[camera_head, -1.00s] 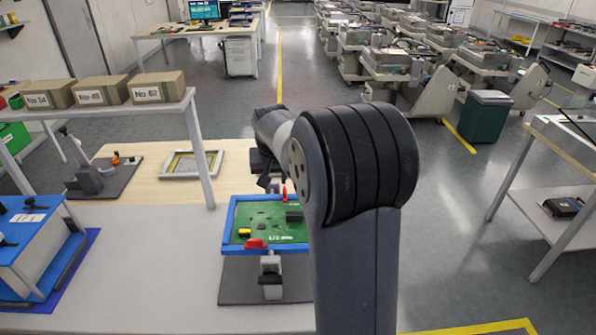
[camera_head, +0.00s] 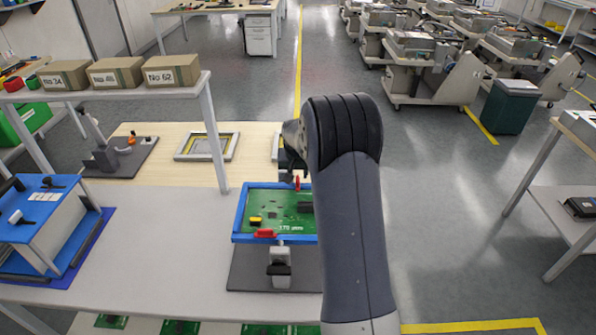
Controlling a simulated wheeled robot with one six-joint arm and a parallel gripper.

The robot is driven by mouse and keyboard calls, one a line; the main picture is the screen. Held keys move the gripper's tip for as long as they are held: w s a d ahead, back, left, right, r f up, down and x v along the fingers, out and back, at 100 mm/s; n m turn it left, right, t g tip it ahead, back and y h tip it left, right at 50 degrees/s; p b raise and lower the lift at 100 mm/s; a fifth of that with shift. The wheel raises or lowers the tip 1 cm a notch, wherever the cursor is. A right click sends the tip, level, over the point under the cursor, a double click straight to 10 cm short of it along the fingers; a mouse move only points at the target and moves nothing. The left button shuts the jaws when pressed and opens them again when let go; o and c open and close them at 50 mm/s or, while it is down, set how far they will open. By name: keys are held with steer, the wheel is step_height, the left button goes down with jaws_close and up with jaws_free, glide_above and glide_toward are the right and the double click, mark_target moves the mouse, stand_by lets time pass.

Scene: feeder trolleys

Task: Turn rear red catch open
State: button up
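A green circuit board (camera_head: 275,209) sits in a blue frame (camera_head: 238,215) on a stand on the bench. The rear red catch (camera_head: 297,182) stands upright at the frame's far edge, partly by my arm. A front red catch (camera_head: 266,233) lies along the near edge. My gripper (camera_head: 288,172) is at the far side of the frame, close beside the rear catch. My own arm hides most of the gripper and the board's right part. I cannot tell whether the fingers touch the catch or how far they are apart.
A shelf with several cardboard boxes (camera_head: 118,72) stands at the left on a post (camera_head: 214,140). A blue-topped box (camera_head: 40,205) is at the left front. A grey frame (camera_head: 207,146) lies behind.

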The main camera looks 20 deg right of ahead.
steer(key=shift+w+f, duration=0.15)
steer(key=shift+f, duration=0.2)
jaws_close()
